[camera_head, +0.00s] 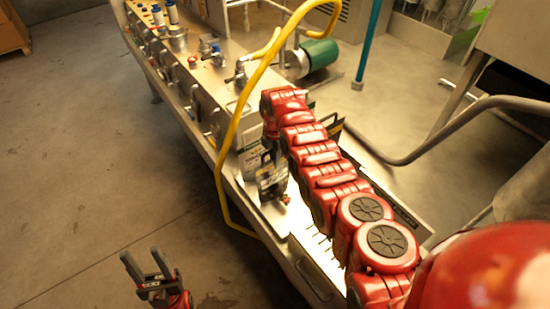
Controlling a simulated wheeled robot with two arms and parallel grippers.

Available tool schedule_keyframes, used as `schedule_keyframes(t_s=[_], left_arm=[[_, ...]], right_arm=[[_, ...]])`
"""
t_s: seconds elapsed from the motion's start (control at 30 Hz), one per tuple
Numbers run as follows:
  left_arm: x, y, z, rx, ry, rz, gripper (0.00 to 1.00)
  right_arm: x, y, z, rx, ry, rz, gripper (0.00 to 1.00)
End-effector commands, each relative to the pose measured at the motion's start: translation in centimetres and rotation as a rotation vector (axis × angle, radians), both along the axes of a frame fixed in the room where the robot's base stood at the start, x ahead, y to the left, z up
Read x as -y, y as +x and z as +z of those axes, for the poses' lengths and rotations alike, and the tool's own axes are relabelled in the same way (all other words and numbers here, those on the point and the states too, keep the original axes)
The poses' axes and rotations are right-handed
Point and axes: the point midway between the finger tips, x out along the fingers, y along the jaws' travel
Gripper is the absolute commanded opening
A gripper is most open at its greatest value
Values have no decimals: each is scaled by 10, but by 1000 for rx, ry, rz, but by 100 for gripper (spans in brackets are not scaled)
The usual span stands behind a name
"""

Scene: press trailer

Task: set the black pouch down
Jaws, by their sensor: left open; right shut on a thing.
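My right gripper (272,187) hangs from the end of the red arm, low over the lit metal trough of the machine. It is shut on the black pouch (251,160), a flat dark item with yellowish print just behind the fingers. The gripper and arm hide much of it, and I cannot tell whether it touches the metal surface. My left gripper (145,256) is open and empty at the bottom left, above the bare floor, well apart from the machine.
The long metal machine (207,82) with valves and knobs runs to the upper left. A yellow hose (237,112) arches close to the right gripper. Another dark, yellow-marked item (334,126) shows behind the red arm. A green motor (320,53) and blue pole (367,45) stand beyond.

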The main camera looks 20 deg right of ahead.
Motion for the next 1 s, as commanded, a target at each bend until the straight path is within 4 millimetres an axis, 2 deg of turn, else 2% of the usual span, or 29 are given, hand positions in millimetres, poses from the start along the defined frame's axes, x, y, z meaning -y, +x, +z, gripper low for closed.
schedule_keyframes(t_s=[0.07, 0.1, 0.23, 0.27, 0.6, 0.73, 0.87, 1.0], left_arm=[[0, 0, -4, 0, 0, 0, 50], [0, 0, -3, 0, 0, 0, 50], [0, 0, -2, 0, 0, 0, 50], [0, 0, -2, 0, 0, 0, 50], [0, 0, 2, 0, 0, 0, 50], [0, 0, -5, 0, 0, 0, 50], [0, 0, -11, 0, 0, 0, 50], [0, 0, -28, 0, 0, 0, 50]], right_arm=[[0, 0, -4, -1, 0, 0, 0], [0, 0, -3, -1, 0, -1, 17], [0, 0, -3, -1, 0, -1, 40], [0, 0, -3, -1, 0, -1, 43], [0, 0, 2, -1, 0, 0, 43], [1, 0, 9, -2, -1, -1, 43], [1, 0, 28, 2, 0, -2, 43], [1, 1, 63, 4, -1, -1, 43]])
